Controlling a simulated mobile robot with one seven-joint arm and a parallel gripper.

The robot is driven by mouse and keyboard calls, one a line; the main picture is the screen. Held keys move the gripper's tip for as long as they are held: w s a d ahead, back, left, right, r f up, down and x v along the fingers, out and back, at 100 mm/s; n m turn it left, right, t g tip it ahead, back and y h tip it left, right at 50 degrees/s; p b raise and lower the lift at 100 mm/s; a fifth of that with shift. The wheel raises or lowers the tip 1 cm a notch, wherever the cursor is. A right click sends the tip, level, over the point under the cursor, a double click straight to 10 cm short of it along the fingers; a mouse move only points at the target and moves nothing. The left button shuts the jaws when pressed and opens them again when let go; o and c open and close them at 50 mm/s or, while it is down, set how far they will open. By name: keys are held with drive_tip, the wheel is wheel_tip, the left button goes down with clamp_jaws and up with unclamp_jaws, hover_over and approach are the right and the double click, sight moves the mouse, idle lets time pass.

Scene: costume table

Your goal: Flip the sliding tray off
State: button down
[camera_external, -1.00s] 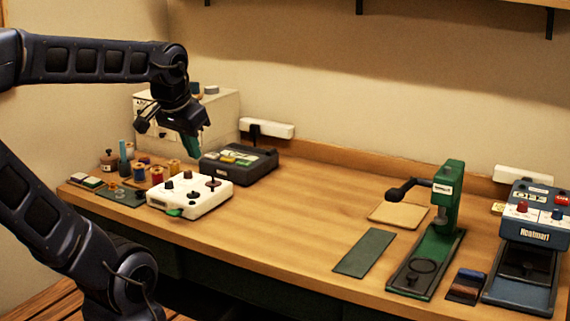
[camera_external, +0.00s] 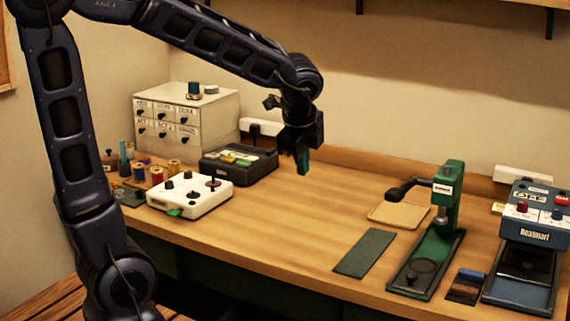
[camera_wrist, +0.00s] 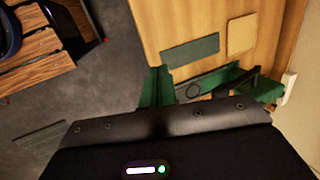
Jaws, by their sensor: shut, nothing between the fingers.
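A blue heat press marked "Heatmart" (camera_external: 537,230) stands at the right end of the table. Red and blue knobs sit on its top, and a dark flat tray-like part (camera_external: 520,291) lies low at its front. My gripper (camera_external: 303,165) points down above the table's back middle, well left of the press. Its green fingers are shut and empty. In the wrist view the heat press is not clearly visible.
A green lever press (camera_external: 449,215) stands between my gripper and the blue press. A dark green mat (camera_external: 364,252) and tan pad (camera_external: 398,214) lie flat. A white control box (camera_external: 190,198), black box (camera_external: 238,167) and drawer cabinet (camera_external: 187,118) are left. The middle table is clear.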

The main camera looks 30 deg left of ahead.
drive_tip(key=s+d+f+m, duration=0.1)
drive_tip(key=d+f+m, duration=0.3)
drive_tip(key=d, duration=0.4)
drive_tip(key=d+f+m, duration=0.4)
drive_tip(key=d+m, duration=0.2)
drive_tip(key=d, duration=0.3)
drive_tip(key=s+d+f+m, duration=0.1)
drive_tip(key=d+f+m, duration=0.3)
drive_tip(key=d, duration=0.5)
drive_tip(key=shift+s+d+f+m+h, duration=0.2)
drive_tip(key=shift+s+m+h, duration=0.1)
drive_tip(key=shift+m, duration=0.7)
drive_tip(key=shift+f, duration=0.15)
hover_over(405, 284)
drive_tip(key=s, duration=0.3)
wheel_tip(405, 284, down, 10)
drive_tip(key=shift+d+r, duration=0.15)
drive_tip(key=shift+w, duration=0.7)
